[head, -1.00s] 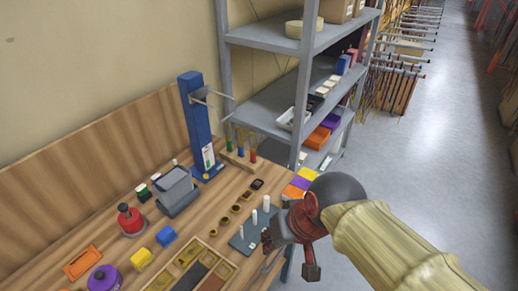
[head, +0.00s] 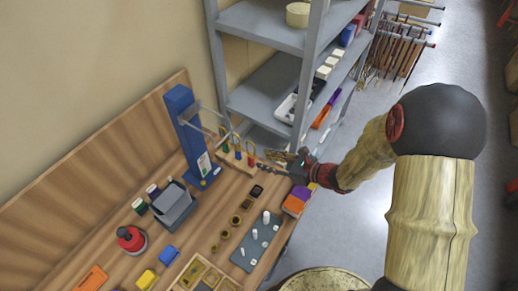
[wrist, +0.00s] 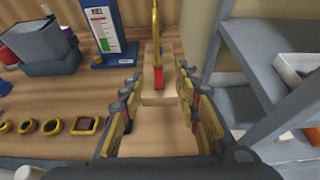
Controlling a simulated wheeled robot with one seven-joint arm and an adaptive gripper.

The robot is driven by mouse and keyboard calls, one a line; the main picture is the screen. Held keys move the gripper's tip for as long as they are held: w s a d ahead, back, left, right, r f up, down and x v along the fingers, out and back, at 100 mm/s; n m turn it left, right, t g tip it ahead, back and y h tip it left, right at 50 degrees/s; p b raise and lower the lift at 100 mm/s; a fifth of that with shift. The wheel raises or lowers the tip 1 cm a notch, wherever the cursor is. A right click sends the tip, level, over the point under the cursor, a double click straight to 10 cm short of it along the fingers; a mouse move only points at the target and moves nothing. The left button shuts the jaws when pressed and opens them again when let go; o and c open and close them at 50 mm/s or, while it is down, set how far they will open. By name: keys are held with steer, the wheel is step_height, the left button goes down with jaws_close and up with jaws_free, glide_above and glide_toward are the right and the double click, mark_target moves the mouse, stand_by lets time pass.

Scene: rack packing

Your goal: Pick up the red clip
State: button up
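The red clip (head: 251,160) stands upright in a row with a blue clip (head: 238,152) and a green clip (head: 225,145) on a small wooden stand (head: 236,167). In the wrist view, the red clip (wrist: 158,76) shows ahead of the fingers, near the middle, with a yellow part rising above it. It hides most of the clips behind it. My gripper (head: 268,160) is open and empty, to the right of the red clip and pointing at it. In the wrist view its two fingers (wrist: 157,100) are wide apart, with bare wood between them.
A blue post stand (head: 188,135) is just left of the clips. A grey shelf (head: 275,95) stands close behind and right of my gripper. A grey plate with white pegs (head: 257,243) and several small round pieces lie nearer on the bench.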

mark_target(253, 159)
steer(key=x, duration=0.4)
steer(key=b+x, duration=0.1)
steer(key=x, duration=0.2)
steer(key=shift+a+f, duration=0.3)
steer(key=shift+f, duration=0.05)
steer(key=c, duration=0.4)
jaws_close()
